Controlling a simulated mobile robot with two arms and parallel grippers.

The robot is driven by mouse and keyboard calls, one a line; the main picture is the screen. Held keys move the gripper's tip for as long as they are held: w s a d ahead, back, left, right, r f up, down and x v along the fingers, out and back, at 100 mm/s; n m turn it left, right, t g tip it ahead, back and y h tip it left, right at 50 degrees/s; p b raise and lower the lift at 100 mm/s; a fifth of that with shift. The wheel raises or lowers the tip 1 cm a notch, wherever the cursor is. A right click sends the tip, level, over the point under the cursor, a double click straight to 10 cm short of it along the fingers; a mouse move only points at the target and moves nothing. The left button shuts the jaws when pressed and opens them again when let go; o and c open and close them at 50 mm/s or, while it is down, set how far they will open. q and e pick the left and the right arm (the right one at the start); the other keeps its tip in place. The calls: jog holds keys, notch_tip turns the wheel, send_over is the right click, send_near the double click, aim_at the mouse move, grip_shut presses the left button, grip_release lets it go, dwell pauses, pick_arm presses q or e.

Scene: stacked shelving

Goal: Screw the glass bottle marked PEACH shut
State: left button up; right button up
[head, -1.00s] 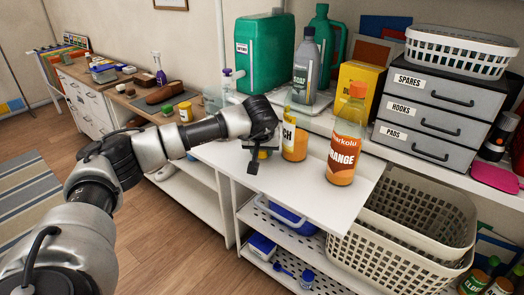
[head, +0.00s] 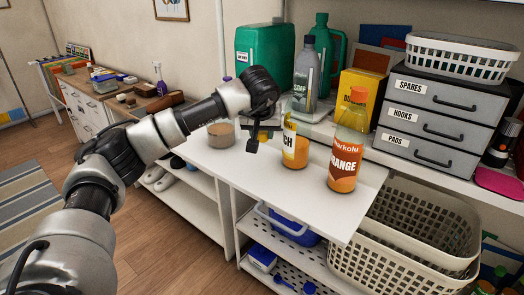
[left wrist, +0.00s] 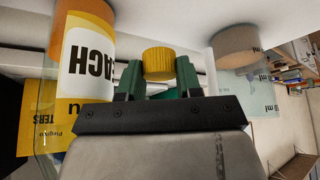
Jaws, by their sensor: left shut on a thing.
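The glass bottle marked PEACH (head: 288,146) stands upright on the white shelf top, with orange liquid inside. Only "CH" of its label shows in the head view. The left wrist view is upside down and shows the bottle (left wrist: 88,58) at the left, apart from the fingers. My left gripper (head: 256,136) is to the left of the bottle, above the surface. Its green fingers (left wrist: 158,75) are shut on a yellow ribbed cap (left wrist: 159,62). The cap (head: 263,135) shows small in the head view. The bottle's mouth is not clear. My right gripper is out of view.
An orange-labelled bottle (head: 346,146) stands close right of the PEACH bottle. A glass beaker (head: 221,135) with brownish contents is to the left. Behind stand a grey bottle (head: 305,75), a green canister (head: 265,48) and a yellow box (head: 363,88). The front of the surface is clear.

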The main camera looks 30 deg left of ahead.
pick_arm(q)
notch_tip(320, 180, up, 10)
jog(key=b, duration=0.1)
jog(key=shift+r, duration=0.25)
